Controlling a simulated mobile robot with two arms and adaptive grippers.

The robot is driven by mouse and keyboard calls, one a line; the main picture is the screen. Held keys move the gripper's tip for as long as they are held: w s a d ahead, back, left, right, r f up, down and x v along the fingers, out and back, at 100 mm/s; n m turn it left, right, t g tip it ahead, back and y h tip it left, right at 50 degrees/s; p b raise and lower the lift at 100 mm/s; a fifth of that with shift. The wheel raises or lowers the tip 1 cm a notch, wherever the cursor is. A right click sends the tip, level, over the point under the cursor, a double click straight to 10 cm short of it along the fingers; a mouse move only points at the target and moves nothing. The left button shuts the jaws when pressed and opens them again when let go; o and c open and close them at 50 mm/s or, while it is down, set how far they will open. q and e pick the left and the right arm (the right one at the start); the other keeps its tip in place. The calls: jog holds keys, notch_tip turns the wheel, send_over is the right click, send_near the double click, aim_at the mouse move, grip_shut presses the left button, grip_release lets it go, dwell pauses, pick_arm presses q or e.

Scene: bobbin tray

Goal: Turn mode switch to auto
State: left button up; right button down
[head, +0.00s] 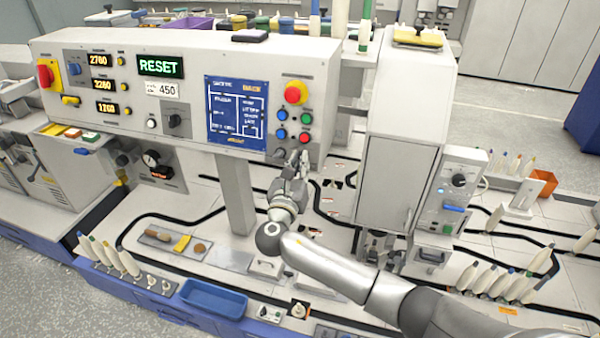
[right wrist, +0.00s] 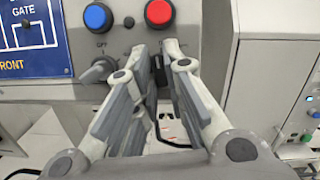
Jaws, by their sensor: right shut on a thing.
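The mode switch (right wrist: 160,72) appears as a small dark piece between my right fingertips in the right wrist view, below the red button. Its label and pointing direction are hidden by the fingers. My right gripper (head: 299,160) is at the lower right corner of the control panel (head: 180,80) in the head view. It also shows in the right wrist view (right wrist: 158,55), its fingers closed on the switch. My left gripper is not in view.
A separate grey knob (right wrist: 97,70) with an OFF label sits just left of the fingers. A blue button (right wrist: 97,17) and a red button (right wrist: 159,12) are above. A tall white cabinet (head: 400,170) stands right of my arm. A blue tray (head: 212,298) lies in front.

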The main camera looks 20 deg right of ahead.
jog(key=m+g+h+b, duration=0.1)
jog(key=m+b, duration=0.1)
jog(key=m, duration=0.2)
jog(key=m+g+h+b, duration=0.1)
jog(key=m+b, duration=0.2)
jog(key=m, duration=0.2)
jog(key=m+g+h+b, duration=0.1)
jog(key=m+g+b, duration=0.1)
jog(key=m+b, duration=0.1)
jog(key=shift+w+a+m, duration=0.15)
jog(key=shift+a+m, duration=0.05)
jog(key=shift+m, duration=0.5)
jog(key=shift+m+h, duration=0.3)
jog(key=c, duration=1.5)
grip_release()
jog(key=v, duration=0.7)
jog(key=shift+a, duration=0.2)
jog(key=shift+r, duration=0.1)
